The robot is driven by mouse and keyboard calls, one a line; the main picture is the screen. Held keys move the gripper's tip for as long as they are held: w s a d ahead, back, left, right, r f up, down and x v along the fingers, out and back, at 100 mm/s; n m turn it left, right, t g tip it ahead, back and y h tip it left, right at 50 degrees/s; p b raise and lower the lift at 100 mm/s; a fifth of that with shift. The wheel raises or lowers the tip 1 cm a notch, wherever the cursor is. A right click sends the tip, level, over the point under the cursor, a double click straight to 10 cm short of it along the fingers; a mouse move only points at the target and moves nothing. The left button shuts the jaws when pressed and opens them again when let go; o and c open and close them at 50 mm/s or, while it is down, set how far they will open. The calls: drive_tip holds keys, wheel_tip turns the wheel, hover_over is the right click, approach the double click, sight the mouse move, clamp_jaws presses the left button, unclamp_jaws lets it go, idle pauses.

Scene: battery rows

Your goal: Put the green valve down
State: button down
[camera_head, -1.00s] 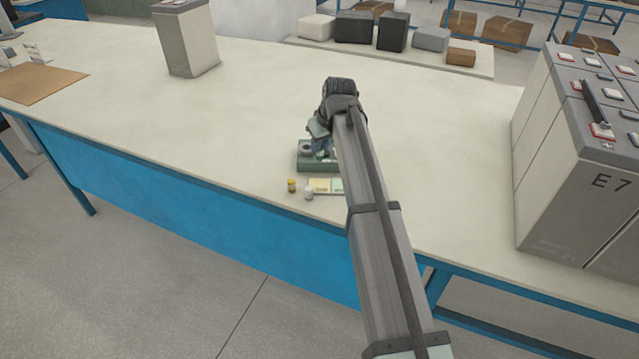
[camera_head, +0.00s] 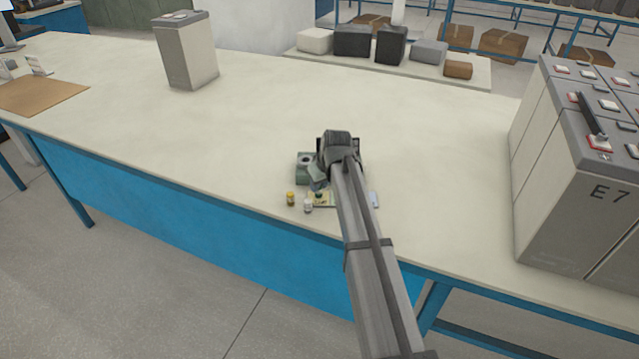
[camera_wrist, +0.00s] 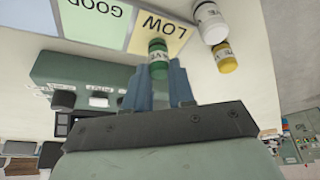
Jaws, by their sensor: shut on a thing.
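The green valve (camera_wrist: 159,62) is a small green cylinder with a pale lettered band. It is between the fingertips of my gripper (camera_wrist: 160,78), which is shut on it. In the wrist view it stands over the near edge of the yellow LOW field (camera_wrist: 160,30); I cannot tell whether it touches the card. In the head view the green valve (camera_head: 319,194) is a tiny dark green spot at the yellow field, beside my gripper (camera_head: 319,185). My arm hides much of the card there.
A white-capped bottle (camera_wrist: 209,22) and a yellow one (camera_wrist: 225,58) stand close beside the LOW field. The green GOOD field (camera_wrist: 98,18) adjoins it. A green instrument box (camera_wrist: 85,75) lies behind. The bench (camera_head: 240,130) is clear to the left.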

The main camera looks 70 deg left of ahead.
drive_tip(key=shift+f, duration=0.15)
drive_tip(key=c, duration=1)
unclamp_jaws()
drive_tip(key=shift+o, duration=0.2)
drive_tip(key=v, duration=1.2)
